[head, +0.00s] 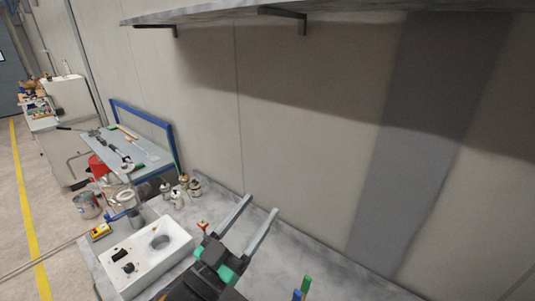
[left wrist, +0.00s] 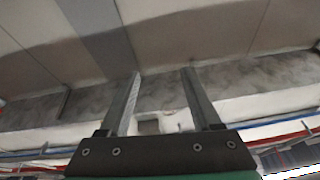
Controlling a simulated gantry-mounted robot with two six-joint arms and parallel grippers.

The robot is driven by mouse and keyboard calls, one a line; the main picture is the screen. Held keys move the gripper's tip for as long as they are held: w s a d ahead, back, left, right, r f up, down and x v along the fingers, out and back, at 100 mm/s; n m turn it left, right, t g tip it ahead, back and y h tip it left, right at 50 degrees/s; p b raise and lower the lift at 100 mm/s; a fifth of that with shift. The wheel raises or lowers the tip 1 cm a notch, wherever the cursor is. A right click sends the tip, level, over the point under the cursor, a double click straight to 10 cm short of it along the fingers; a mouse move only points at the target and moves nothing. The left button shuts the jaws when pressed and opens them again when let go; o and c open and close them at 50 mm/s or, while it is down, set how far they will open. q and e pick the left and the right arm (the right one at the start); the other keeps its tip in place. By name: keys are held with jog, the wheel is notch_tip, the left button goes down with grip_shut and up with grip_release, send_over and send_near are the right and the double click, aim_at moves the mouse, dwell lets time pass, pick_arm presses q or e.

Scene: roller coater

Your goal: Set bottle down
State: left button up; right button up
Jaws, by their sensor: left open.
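My left gripper (head: 262,204) is open, with its two long grey fingers apart over the grey bench and nothing between them. The left wrist view also shows the open fingers (left wrist: 161,72) empty, pointing at the wall. Several small bottles (head: 180,192) stand close together on the far left part of the bench, left of the gripper and apart from it. I cannot tell which of them is the task's bottle. A white box-shaped device (head: 147,260) with a round opening sits at the bench's left front. My right gripper is not in view.
A small red-and-white item (head: 203,226) lies between the device and my left gripper. Green and blue upright pieces (head: 302,289) show at the bottom edge. A shelf (head: 220,15) juts from the wall above. A blue-framed side table (head: 150,158) with tools stands beyond the bench.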

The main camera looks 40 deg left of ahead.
pick_arm(q)
jog(key=s+d+r+t+h, duration=0.2)
jog(key=d+r, duration=0.3)
jog(key=r, duration=0.7)
jog(key=s+d+r+m+t+h, duration=0.1)
jog(key=s+d+r+t+h, duration=0.1)
jog(key=r, duration=1.1)
jog(key=s+d+t, duration=0.1)
jog(key=s+d, duration=0.1)
jog(key=shift+s+d+r+t, duration=0.3)
jog(key=shift+s+d+t, duration=0.05)
jog(key=shift+s+t, duration=0.05)
